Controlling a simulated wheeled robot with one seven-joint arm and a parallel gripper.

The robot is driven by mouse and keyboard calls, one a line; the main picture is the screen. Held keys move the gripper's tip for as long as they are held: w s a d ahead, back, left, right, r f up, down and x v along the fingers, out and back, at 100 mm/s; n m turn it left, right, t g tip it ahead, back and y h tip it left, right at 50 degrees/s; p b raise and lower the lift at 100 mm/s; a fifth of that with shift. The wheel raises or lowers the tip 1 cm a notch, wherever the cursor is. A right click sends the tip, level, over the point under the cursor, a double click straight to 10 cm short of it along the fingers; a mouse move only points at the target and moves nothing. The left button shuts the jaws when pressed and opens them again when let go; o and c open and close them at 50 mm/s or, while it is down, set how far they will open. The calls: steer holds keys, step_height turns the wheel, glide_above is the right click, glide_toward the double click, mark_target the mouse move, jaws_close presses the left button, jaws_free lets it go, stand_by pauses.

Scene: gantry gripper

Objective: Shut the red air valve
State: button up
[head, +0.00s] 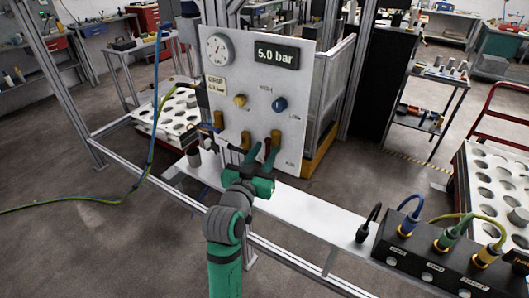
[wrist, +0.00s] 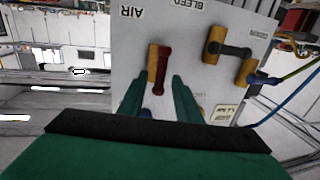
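The red valve handle (wrist: 163,70) shows in the wrist view, beside its brass body (wrist: 152,65) and roughly in line with it, under the "AIR" label (wrist: 131,13). The panel appears upside down there. My gripper (wrist: 158,78) is open, with one green finger on each side of the red handle. I cannot tell whether either finger touches it. In the head view, my gripper (head: 260,150) reaches to the lower right of the white panel (head: 305,95), at the brass valve body (head: 276,137). The red handle is mostly hidden there by my fingers.
A second valve with a dark handle (wrist: 236,50) sits beside the red one. The panel bears a gauge (head: 218,49), a "5.0 bar" display (head: 276,56), a yellow knob (head: 240,100) and a blue knob (head: 280,104). A black connector box (head: 440,255) with cables stands at right.

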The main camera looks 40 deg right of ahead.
steer(key=shift+c, duration=0.7)
jaws_close()
steer(key=shift+f+m, duration=0.1)
steer(key=shift+m, duration=0.3)
steer(key=m, duration=0.4)
steer(key=m+h, duration=0.1)
steer(key=m, duration=0.1)
steer(key=shift+s+d+f, duration=0.1)
steer(key=shift+s+f, duration=0.15)
steer(key=m+h, duration=0.1)
steer(key=m, duration=0.3)
steer(key=m+g, duration=0.1)
steer(key=m, duration=0.3)
steer(key=f+m+g+h, duration=0.1)
steer(key=m, duration=0.4)
steer(key=shift+s+f+h, duration=0.1)
steer(key=shift+h, duration=0.2)
steer(key=shift+m, duration=0.4)
